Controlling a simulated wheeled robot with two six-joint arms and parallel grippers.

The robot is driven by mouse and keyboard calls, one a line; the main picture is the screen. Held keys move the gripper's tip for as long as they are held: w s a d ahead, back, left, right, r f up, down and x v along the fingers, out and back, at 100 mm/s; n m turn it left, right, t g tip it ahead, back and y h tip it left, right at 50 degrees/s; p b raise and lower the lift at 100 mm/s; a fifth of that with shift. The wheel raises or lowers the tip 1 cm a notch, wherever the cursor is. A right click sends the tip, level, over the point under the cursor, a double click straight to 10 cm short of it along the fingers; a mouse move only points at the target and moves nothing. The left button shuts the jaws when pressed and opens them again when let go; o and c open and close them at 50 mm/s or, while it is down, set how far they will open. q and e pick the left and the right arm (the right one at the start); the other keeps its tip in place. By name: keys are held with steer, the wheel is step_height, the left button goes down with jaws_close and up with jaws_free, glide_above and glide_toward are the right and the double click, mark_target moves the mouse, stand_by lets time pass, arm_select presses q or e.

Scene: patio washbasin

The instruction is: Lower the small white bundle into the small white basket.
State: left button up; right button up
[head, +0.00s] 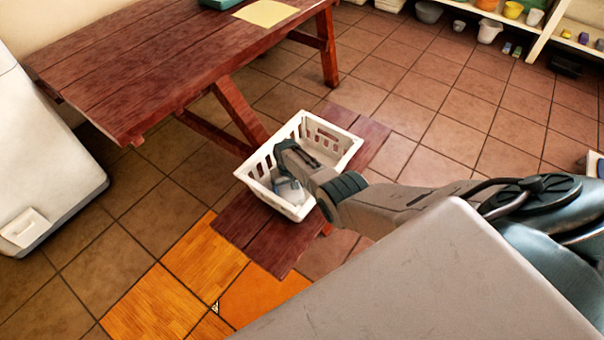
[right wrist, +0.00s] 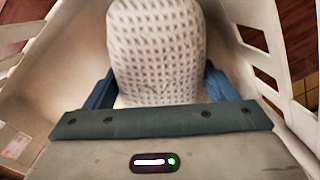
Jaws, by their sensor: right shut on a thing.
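The small white basket (head: 298,211) stands upright on a dark red wooden bench (head: 240,225). Its slotted walls surround my right gripper in the right wrist view (right wrist: 62,62). My right gripper (head: 288,172) reaches down inside the basket from the right. It is shut on the small white bundle (right wrist: 158,45), a rounded pale thing with a grey dotted pattern, with a blue finger on each side of it. In the head view the bundle is mostly hidden by the gripper. I cannot tell whether it touches the basket floor. My left gripper is not in view.
A larger red wooden table (head: 150,60) stands behind the bench, with a yellow sheet (head: 266,13) on it. A white cabinet-like box (head: 40,160) is at the left. Shelves with pots line the top right. The tiled floor between is clear.

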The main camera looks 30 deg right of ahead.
steer(key=shift+f+b, duration=0.55)
stand_by(0.4)
steer(key=o, duration=1.1)
steer(key=shift+c, duration=0.2)
steer(key=shift+r+p, duration=0.45)
steer(key=shift+r, duration=0.1)
step_height(320, 180, up, 10)
steer(key=p, duration=0.3)
steer(key=shift+f, duration=0.1)
